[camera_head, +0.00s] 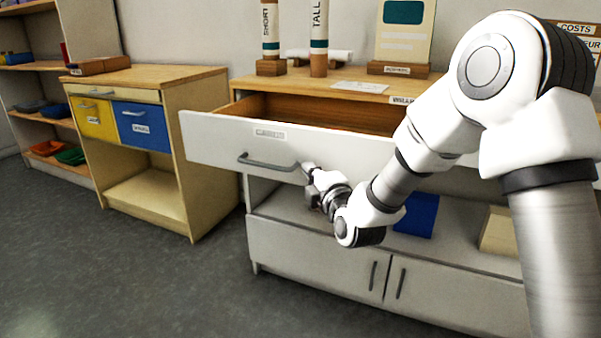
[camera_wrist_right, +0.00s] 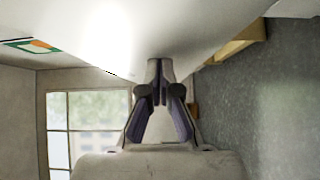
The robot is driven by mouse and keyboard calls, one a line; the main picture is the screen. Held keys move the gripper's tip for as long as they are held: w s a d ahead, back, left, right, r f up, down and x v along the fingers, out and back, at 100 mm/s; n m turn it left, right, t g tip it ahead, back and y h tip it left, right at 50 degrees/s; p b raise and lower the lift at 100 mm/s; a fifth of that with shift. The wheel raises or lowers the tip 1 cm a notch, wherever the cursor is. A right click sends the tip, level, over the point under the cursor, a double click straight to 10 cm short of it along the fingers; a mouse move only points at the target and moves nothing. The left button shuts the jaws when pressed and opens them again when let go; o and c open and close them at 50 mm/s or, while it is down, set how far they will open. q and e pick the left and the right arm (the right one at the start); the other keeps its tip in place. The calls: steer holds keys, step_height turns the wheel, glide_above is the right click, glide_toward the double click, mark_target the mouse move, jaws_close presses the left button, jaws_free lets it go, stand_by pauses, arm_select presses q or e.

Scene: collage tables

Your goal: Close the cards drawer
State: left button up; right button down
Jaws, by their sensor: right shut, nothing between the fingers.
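The cards drawer (camera_head: 220,145) is a white-fronted drawer pulled well out of the wooden-topped cabinet, with its wooden inside showing. Its front has a label (camera_head: 270,133) too small to read and a grey bar handle (camera_head: 268,163). My right gripper (camera_head: 306,168) is at the drawer front, just right of the handle's right end. In the right wrist view the gripper (camera_wrist_right: 160,88) is shut and empty, with its tips at or very near a pale surface (camera_wrist_right: 190,35). I cannot tell whether they touch it. My left gripper is not in view.
The cabinet top (camera_head: 340,82) carries tall labelled tubes (camera_head: 318,40) and a card stand (camera_head: 405,35). Below are an open shelf with a blue box (camera_head: 416,215) and cupboard doors (camera_head: 310,262). A smaller wooden cabinet (camera_head: 150,185) stands left. The floor (camera_head: 150,290) in front is clear.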

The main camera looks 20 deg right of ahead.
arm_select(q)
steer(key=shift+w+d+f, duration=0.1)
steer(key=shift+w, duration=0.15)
arm_select(e)
steer(key=shift+w+r, duration=0.15)
steer(key=shift+d, duration=0.15)
